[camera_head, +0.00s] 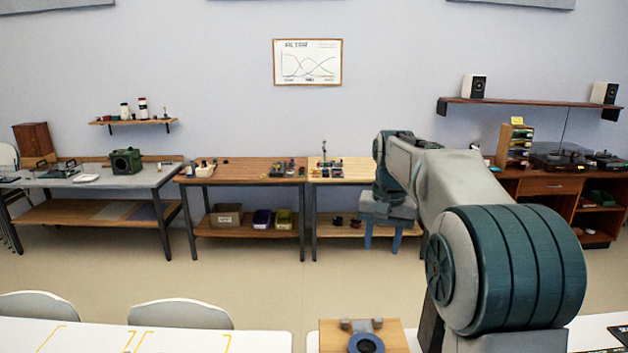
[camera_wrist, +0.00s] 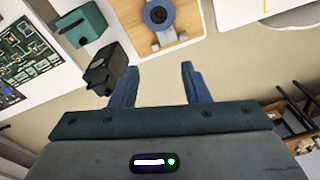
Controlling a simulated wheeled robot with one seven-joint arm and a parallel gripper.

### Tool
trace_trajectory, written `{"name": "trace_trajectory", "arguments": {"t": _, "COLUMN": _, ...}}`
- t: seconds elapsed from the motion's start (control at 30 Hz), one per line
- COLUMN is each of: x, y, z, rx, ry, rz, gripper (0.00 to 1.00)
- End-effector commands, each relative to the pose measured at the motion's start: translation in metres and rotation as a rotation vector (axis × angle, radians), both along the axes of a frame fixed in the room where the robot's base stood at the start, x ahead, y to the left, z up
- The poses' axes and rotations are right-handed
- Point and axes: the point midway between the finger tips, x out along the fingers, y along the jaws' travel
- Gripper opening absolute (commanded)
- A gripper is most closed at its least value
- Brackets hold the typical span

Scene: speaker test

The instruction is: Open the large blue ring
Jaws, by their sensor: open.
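In the wrist view the blue ring (camera_wrist: 158,13) sits near the top edge, on the same board (camera_wrist: 195,22). My gripper (camera_wrist: 160,75) is open, its two blue fingers apart with nothing between them. The ring is beyond the fingertips and apart from them. In the head view my gripper (camera_head: 385,235) hangs from the raised arm, in front of the far benches.
Grey blocks (camera_head: 361,325) stand on the board behind the ring. White tables (camera_head: 260,341) carry it, with two chairs behind. The wrist view shows a teal box (camera_wrist: 82,24), a dark grey block (camera_wrist: 104,70) and a circuit board (camera_wrist: 25,45) at left. Bare floor (camera_head: 270,285) lies beyond.

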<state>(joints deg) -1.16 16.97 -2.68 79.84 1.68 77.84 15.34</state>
Motion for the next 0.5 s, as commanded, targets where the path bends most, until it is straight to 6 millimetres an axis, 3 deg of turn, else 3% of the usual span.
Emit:
{"name": "trace_trajectory", "arguments": {"t": 0.03, "x": -0.017, "y": 0.0, "z": 0.002, "rx": -0.001, "ry": -0.015, "rz": 0.013, "gripper": 0.42}}
{"name": "trace_trajectory", "arguments": {"t": 0.27, "x": -0.085, "y": 0.001, "z": -0.002, "rx": -0.008, "ry": -0.074, "rz": 0.082, "gripper": 0.42}}
{"name": "trace_trajectory", "arguments": {"t": 0.5, "x": -0.159, "y": 0.003, "z": -0.024, "rx": -0.026, "ry": -0.135, "rz": 0.155, "gripper": 0.42}}
